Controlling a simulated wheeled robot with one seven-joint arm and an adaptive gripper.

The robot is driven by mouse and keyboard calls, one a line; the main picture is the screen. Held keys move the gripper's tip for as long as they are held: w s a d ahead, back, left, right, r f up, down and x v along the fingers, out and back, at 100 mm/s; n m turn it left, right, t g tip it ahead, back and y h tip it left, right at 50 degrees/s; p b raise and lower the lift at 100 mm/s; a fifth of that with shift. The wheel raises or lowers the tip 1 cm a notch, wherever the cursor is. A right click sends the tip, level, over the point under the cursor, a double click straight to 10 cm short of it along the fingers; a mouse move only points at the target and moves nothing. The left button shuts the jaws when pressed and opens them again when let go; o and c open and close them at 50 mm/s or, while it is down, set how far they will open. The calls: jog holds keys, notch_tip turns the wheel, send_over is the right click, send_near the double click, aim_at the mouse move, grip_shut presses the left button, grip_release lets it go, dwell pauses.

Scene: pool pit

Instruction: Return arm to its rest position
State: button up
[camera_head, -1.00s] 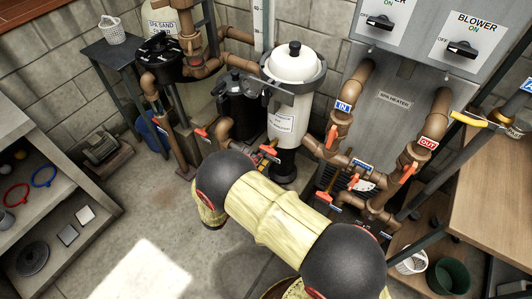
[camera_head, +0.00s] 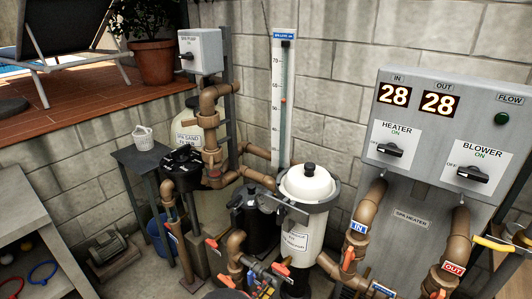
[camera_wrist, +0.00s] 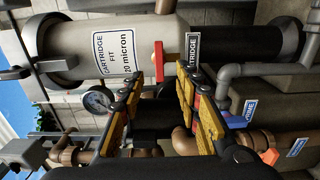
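My gripper (camera_wrist: 160,76) shows in the wrist view with its two yellow-and-black fingers apart and nothing held between them. Beyond the fingertips are a red valve handle (camera_wrist: 158,60) and the pale cartridge filter (camera_wrist: 120,47), which appears sideways. I cannot tell whether the fingers touch the handle; a gap seems to show. In the head view the cartridge filter (camera_head: 304,232) stands upright in the middle.
Brown pipes with red valve handles (camera_head: 282,270) crowd around the filter. The spa heater panel (camera_head: 410,230) stands at right, reading 28 and 28. A sand filter (camera_head: 205,150), a small table (camera_head: 130,160) with a white basket and a shelf (camera_head: 40,220) are at left.

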jog(key=s+d+f+n+g+h, duration=0.1)
jog(key=s+d+f+n+g, duration=0.2)
jog(key=s+d+f+g, duration=0.3)
jog(key=s+d+r+m+g+y+p, duration=0.15)
jog(key=s+d+r+g, duration=0.25)
jog(key=s+r+g, duration=0.5)
jog(key=s+r+m+y+p, duration=0.1)
jog(key=s+r+m+y, duration=0.15)
jog(key=r, duration=0.35)
jog(key=s+d+r+m+t+y+p, duration=0.1)
jog(key=s+r+m+y, duration=0.2)
jog(key=r, duration=0.4)
jog(key=s+r+m+y+p, duration=0.1)
jog(key=s+r+y, duration=0.25)
jog(key=r, duration=0.25)
jog(key=d+r+m+t+p, duration=0.1)
jog(key=d+r+m+t, duration=0.1)
jog(key=r, duration=0.6)
jog(key=s+d+r+m+t+y+p, duration=0.1)
jog(key=d+r+m+t, duration=0.2)
jog(key=d+r, duration=0.2)
notch_tip(320, 180, up, 3)
jog(key=shift+s+d+p, duration=0.2)
jog(key=shift+s+p, duration=0.05)
jog(key=shift+p, duration=0.05)
